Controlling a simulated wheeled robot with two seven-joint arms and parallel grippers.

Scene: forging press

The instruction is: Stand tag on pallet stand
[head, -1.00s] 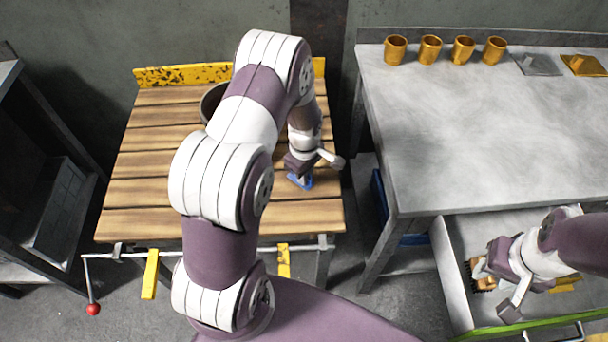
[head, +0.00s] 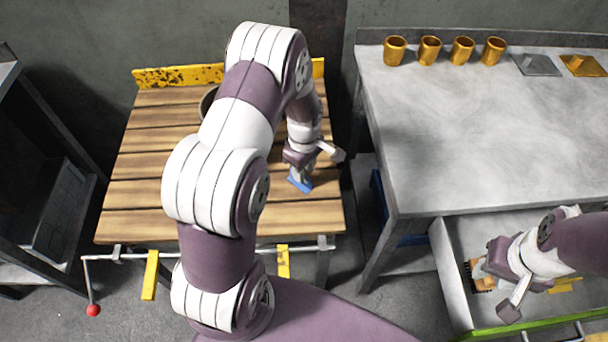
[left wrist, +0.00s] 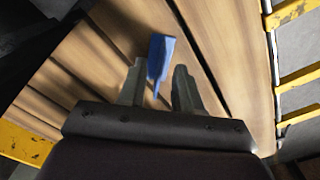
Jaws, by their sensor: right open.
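The blue tag (head: 301,185) is on the wooden slats of the pallet stand (head: 150,195), near its right side. In the left wrist view the tag (left wrist: 160,55) shows as a narrow blue piece just beyond and between the fingertips. My left gripper (head: 300,173) is right above the tag. Its fingers (left wrist: 158,85) are spread, with a gap on both sides of the tag. I cannot tell exactly how upright the tag is. My right gripper (head: 488,284) is open in the drawer, by a wooden brush (head: 480,285) with dark bristles.
A dark round container (head: 208,101) stands at the back of the pallet stand, partly behind my left arm. A grey table (head: 480,140) on the right carries several brass cups (head: 429,50) and two plates. The open drawer (head: 450,265) is below it.

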